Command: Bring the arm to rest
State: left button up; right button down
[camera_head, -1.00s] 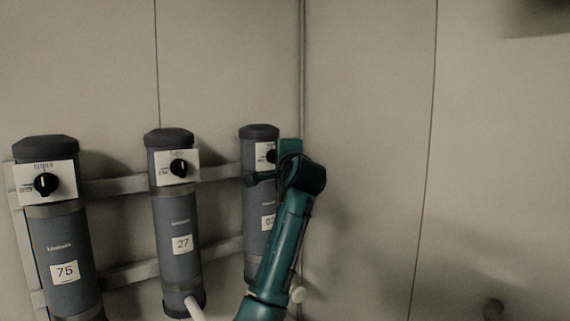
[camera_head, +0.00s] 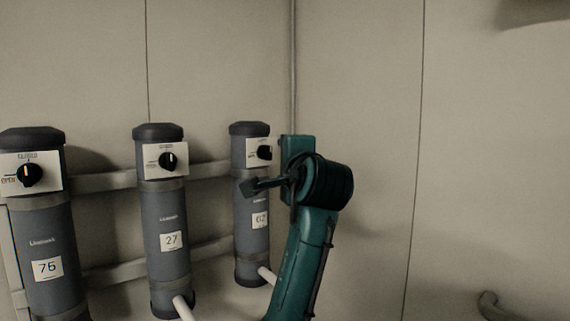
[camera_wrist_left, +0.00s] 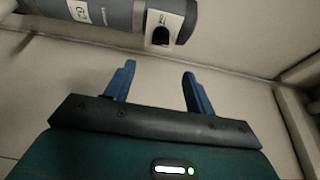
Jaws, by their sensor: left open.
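My left arm comes up from the bottom of the head view, and its gripper (camera_head: 250,186) points left in front of the right-hand grey cylinder (camera_head: 252,205). In the left wrist view the two blue fingers (camera_wrist_left: 159,76) stand apart with nothing between them. The cylinder (camera_wrist_left: 112,12) lies across the top of that view, beyond the fingertips and apart from them. Its black knob (camera_head: 264,152) on a white plate is clear of the gripper; it also shows in the wrist view (camera_wrist_left: 161,36). My right gripper is not in view.
Two more cylinders, labelled 27 (camera_head: 161,215) and 75 (camera_head: 42,235), stand to the left on wall rails (camera_head: 108,181), each with a black knob. White pipes (camera_head: 183,307) leave some cylinder bottoms.

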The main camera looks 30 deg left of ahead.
pick_arm(q)
jog(key=w+d+f+m+t+h, duration=0.1)
jog(key=w+d+f+h, duration=0.1)
jog(key=f, duration=0.7)
jog(key=w+d+f+m+t+h, duration=0.1)
jog(key=w+f+h, duration=0.15)
jog(key=f, duration=0.65)
jog(key=s+d+f+h, duration=0.2)
jog(key=d+f, duration=0.1)
jog(key=f, duration=0.6)
jog(key=s+d+f+h, duration=0.2)
jog(key=f+h, duration=0.1)
jog(key=f, duration=0.6)
jog(key=s+d+f+n+g+h, duration=0.2)
jog(key=s+d+f+n+h, duration=0.1)
jog(key=s+f, duration=0.8)
jog(key=s+d+f+n+g+h, duration=0.2)
jog(key=s+d+f+n, duration=0.3)
jog(key=s+f, duration=0.6)
jog(key=s+h, duration=0.1)
jog(key=s, duration=0.3)
jog(key=shift+s+d, duration=0.3)
jog(key=shift+s, duration=0.1)
jog(key=shift+h, duration=0.25)
